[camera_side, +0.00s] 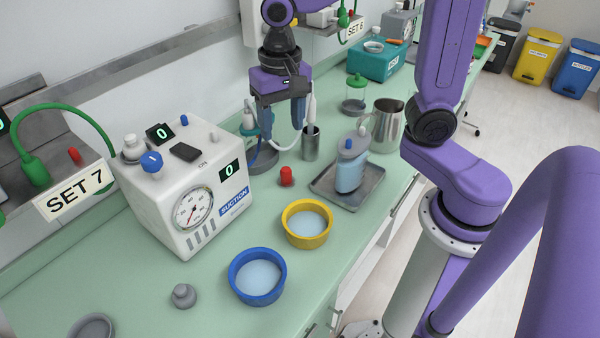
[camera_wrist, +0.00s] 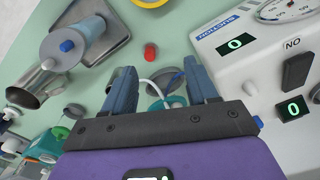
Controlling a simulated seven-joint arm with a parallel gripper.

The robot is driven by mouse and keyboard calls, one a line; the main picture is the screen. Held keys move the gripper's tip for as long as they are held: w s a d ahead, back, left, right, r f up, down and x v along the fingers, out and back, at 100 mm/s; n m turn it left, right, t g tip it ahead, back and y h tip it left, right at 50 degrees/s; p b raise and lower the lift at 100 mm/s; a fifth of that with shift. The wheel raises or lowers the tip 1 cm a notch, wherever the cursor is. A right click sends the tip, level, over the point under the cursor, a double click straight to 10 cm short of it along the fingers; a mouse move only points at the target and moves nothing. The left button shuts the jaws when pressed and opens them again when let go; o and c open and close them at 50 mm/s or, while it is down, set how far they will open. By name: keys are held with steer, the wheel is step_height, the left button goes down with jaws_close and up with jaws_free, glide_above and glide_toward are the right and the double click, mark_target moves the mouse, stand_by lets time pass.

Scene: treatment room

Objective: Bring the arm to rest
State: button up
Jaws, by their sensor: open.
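My gripper (camera_side: 283,125) hangs in the air above the green counter, fingers pointing down, to the right of the white suction unit (camera_side: 190,190). Its two fingers are apart with nothing held between them. In the wrist view my gripper (camera_wrist: 160,68) also shows both fingers spread and empty. Behind it in the side view stands a teal-and-white item with a tube, partly hidden by the fingers. My purple arm links fill the right of the side view.
A red cap (camera_side: 286,176), steel cup (camera_side: 311,143), yellow bowl (camera_side: 307,240) and blue bowl (camera_side: 258,293) stand on the counter (camera_side: 225,312). A metal tray (camera_side: 325,180) holds a blue bottle (camera_side: 350,174). A steel jug (camera_side: 387,125) stands behind it. Clear counter lies around the grey knob (camera_side: 184,296).

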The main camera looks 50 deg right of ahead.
steer(key=s+d+f+n, duration=0.1)
steer(key=s+d+n, duration=0.1)
steer(key=s+n, duration=0.6)
steer(key=s+d+f+n, duration=0.2)
steer(key=s+d+n, duration=0.1)
steer(key=s+n, duration=0.6)
steer(key=shift+s+f, duration=0.15)
steer(key=shift+s, duration=0.55)
